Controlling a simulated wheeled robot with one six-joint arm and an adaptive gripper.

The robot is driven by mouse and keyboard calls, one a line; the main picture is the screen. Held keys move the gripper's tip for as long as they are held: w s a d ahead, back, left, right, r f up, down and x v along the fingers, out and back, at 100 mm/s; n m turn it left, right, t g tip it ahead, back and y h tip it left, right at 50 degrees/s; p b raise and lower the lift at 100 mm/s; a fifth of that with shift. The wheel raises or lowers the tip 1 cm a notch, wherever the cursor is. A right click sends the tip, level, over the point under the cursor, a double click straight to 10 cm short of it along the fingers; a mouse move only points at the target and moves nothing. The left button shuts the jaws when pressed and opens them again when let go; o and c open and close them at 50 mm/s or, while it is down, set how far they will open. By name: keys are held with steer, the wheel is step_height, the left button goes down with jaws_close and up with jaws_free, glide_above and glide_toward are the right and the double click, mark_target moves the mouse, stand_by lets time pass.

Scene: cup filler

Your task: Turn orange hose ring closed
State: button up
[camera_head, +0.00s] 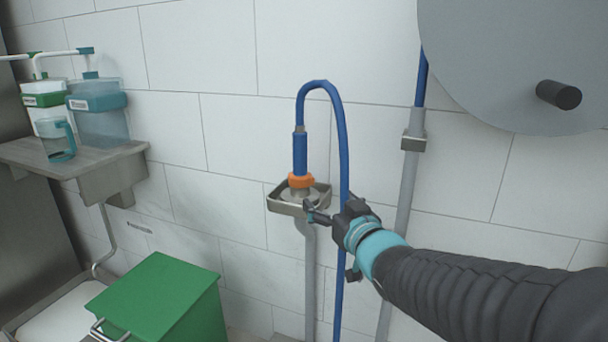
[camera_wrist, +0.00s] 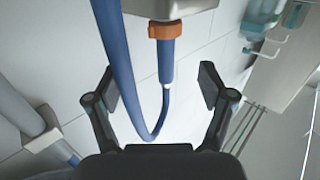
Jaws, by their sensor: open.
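The orange ring (camera_head: 301,180) sits at the lower end of the blue hose nozzle (camera_head: 300,152), just above a small metal tray (camera_head: 287,208) on the wall. My gripper (camera_head: 313,214) is at the tray's right front edge, below and to the right of the ring. In the wrist view my gripper (camera_wrist: 165,88) is open, its two fingers apart with nothing gripped. There the orange ring (camera_wrist: 165,30) shows at the top, beyond the fingertips, and the blue hose (camera_wrist: 120,70) runs down in front of the left finger side. I cannot tell whether the ring is turned open or closed.
The blue hose (camera_head: 344,130) loops down close beside my wrist. A grey pipe (camera_head: 402,200) and a large grey disc (camera_head: 510,60) with a black knob are at right. A green bin (camera_head: 160,290) stands lower left. A shelf (camera_head: 112,165) holds bottles and a cup.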

mark_target(305, 180)
steer(key=x, duration=0.9)
steer(key=p+x, duration=0.1)
steer(key=x, duration=0.4)
steer(key=shift+s+a+r, duration=0.1)
steer(key=shift+a+r, duration=0.25)
steer(key=shift+a, duration=0.05)
steer(key=shift+c, duration=0.2)
steer(key=c, duration=1.1)
